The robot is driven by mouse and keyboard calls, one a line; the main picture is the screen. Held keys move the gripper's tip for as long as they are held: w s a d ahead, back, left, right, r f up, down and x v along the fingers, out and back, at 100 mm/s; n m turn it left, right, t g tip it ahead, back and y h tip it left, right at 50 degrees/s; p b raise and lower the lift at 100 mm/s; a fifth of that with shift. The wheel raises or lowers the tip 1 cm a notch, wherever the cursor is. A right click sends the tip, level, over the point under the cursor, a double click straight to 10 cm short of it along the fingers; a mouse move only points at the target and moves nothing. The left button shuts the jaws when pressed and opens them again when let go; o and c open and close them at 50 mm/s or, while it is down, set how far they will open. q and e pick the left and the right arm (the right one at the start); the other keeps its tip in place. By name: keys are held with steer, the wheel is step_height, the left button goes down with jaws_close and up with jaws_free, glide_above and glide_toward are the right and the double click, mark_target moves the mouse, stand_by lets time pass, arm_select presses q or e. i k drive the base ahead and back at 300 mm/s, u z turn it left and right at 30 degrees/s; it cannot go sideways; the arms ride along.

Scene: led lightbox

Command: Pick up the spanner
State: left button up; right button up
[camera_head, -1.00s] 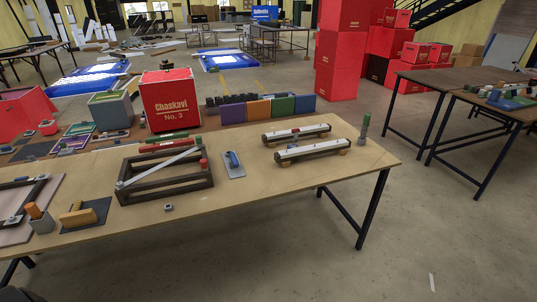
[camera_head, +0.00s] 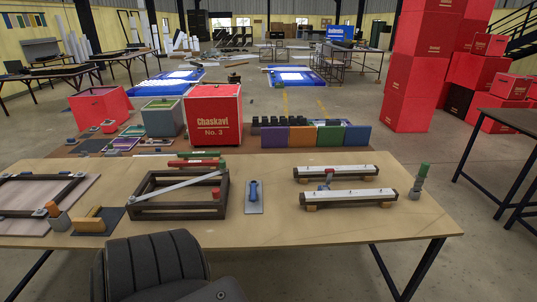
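I cannot pick out a spanner with certainty. A small blue-and-red object (camera_head: 326,181) lies between two white-topped bars on the right half of the wooden table; it is too small to identify. A grey plate with a blue-handled piece (camera_head: 253,194) lies left of the bars. A pale metal strip (camera_head: 172,185) lies slantwise across a dark rectangular frame (camera_head: 150,213). Neither of my grippers is in view.
The wooden table (camera_head: 300,235) has bare room along its front right. The two bars (camera_head: 340,172) sit on small blocks. A green-topped post (camera_head: 420,180) stands near the right edge. A red Chaskavi box (camera_head: 213,112) and coloured bins (camera_head: 302,136) stand behind.

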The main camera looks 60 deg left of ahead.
mark_target(253, 186)
steer(key=u, duration=0.5)
steer(key=i, duration=0.7)
steer(key=u, duration=0.65)
